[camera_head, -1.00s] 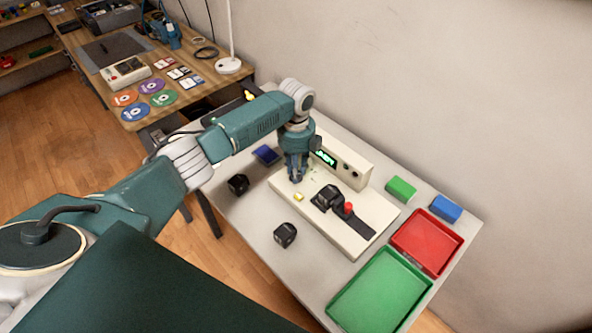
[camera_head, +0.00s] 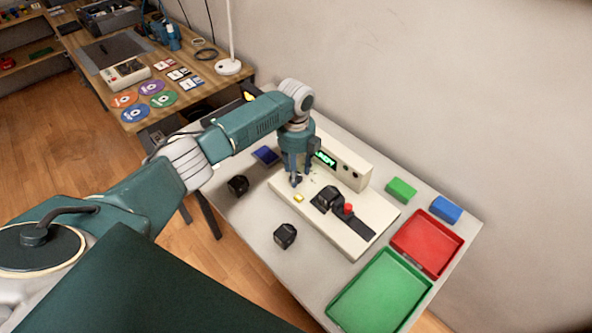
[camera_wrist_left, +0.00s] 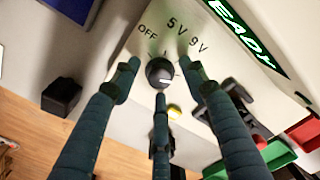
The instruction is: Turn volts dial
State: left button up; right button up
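The volts dial (camera_wrist_left: 160,72) is a round black knob with a white mark, seen in the left wrist view. Labels OFF, 5V and 9V are printed around its far side. My left gripper (camera_wrist_left: 158,70) is over it with three dark fingers spread around the knob. Gaps show between the fingertips and the dial, and it holds nothing. In the head view my left gripper (camera_head: 297,182) points down at the left part of the cream test panel (camera_head: 352,243), hiding the dial. My right gripper is not in view.
The panel has a lit green display (camera_head: 325,158), a yellow button (camera_head: 299,198), a black fixture (camera_head: 326,198) and a red button (camera_head: 348,208). Black blocks (camera_head: 285,235) lie in front. Red (camera_head: 428,243) and green (camera_head: 380,291) trays stand at the right.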

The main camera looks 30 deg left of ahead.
pick_arm(q)
notch_tip(320, 180, up, 12)
dwell(0.6)
jog(key=shift+s+f, duration=0.1)
dwell(0.4)
